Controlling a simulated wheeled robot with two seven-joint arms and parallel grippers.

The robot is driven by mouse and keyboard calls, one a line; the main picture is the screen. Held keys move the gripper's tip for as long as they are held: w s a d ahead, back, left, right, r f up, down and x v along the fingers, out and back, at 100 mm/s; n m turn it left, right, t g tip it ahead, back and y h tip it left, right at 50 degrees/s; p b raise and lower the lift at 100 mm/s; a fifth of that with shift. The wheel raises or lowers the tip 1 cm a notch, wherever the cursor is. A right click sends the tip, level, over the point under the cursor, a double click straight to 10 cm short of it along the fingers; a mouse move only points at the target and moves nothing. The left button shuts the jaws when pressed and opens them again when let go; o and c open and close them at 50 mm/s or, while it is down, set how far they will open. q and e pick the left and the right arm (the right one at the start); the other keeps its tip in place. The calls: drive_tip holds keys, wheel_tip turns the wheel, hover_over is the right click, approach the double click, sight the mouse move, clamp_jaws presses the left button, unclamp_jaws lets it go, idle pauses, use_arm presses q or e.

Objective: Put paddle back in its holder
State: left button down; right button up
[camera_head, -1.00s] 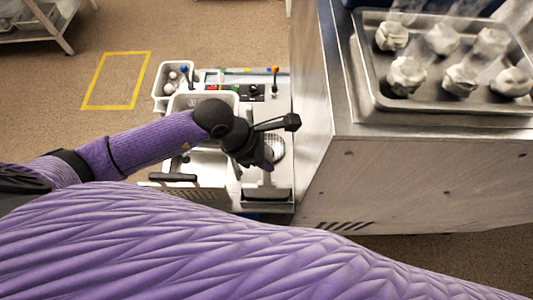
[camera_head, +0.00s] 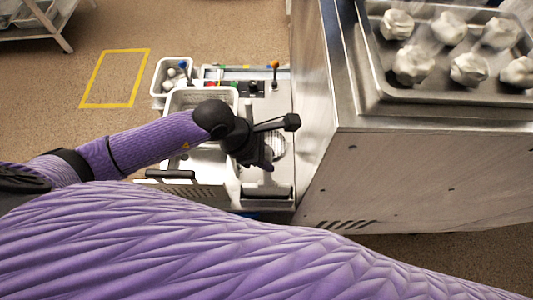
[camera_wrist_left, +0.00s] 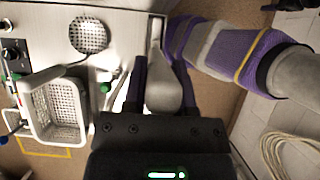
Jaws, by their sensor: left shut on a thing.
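My left gripper (camera_head: 262,158) is over the right part of the white fryer-like station, close to the steel cabinet side. In the left wrist view its two purple fingers (camera_wrist_left: 162,85) are shut on a grey tapered piece, which looks like the paddle (camera_wrist_left: 163,93). The paddle narrows away from the gripper toward a narrow metal-edged slot (camera_wrist_left: 156,28), which may be its holder. I cannot tell whether its far end is inside the slot or above it. In the head view the gripper hides the paddle. My right gripper is not in view.
The steel cabinet (camera_head: 420,180) stands close on the right, with a metal tray (camera_head: 372,75) of whitish lumps on top. Open floor (camera_head: 60,120) lies left.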

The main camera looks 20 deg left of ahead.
use_arm(q)
drive_tip(key=shift+f, duration=0.2)
drive_tip(key=shift+c, duration=1.7)
unclamp_jaws()
drive_tip(key=v, duration=1)
drive_tip(key=shift+b, duration=0.4)
